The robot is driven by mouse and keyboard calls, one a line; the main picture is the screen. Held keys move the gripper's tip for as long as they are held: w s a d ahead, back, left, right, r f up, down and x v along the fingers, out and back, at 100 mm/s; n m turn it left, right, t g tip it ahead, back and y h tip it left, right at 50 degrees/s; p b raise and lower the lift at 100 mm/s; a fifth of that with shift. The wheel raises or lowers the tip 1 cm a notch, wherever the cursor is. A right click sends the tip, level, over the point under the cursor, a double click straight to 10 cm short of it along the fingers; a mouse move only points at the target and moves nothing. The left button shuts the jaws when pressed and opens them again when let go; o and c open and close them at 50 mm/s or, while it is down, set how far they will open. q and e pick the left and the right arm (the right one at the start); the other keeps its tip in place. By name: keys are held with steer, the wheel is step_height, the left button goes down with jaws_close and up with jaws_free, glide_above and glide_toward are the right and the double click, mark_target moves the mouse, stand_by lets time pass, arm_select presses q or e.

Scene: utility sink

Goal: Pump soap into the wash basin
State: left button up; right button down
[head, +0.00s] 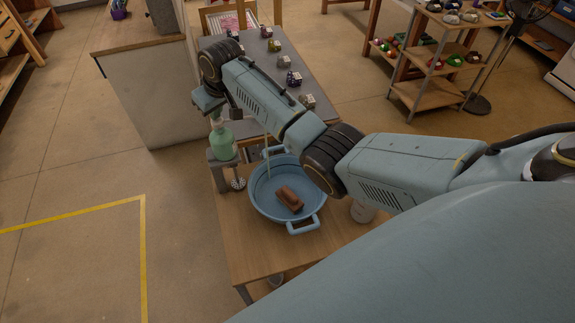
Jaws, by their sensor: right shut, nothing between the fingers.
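The blue wash basin (257,205) with two side handles stands on the wooden table, and a brown block (290,198) lies in it. A green soap bottle (222,141) stands upright on a grey stand at the table's left, beside the basin. My right arm reaches in from the right across the basin. My right gripper (215,115) is shut and points down just over the top of the bottle. It hides the pump head, so I cannot tell whether they touch. My left gripper is not in view.
A thin pale upright line (268,160) shows at the basin's back; I cannot tell what it is. A whisk-like tool (238,183) is left of the basin. A grey table (310,75) with small boxes lies beyond.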

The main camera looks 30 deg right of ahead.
steer(key=shift+s+f, duration=0.1)
steer(key=shift+r+p, duration=0.7)
steer(key=shift+r, duration=0.65)
steer(key=shift+f+b, duration=0.4)
steer(key=shift+f, duration=1)
steer(key=shift+r+p, duration=0.4)
steer(key=shift+r, duration=1)
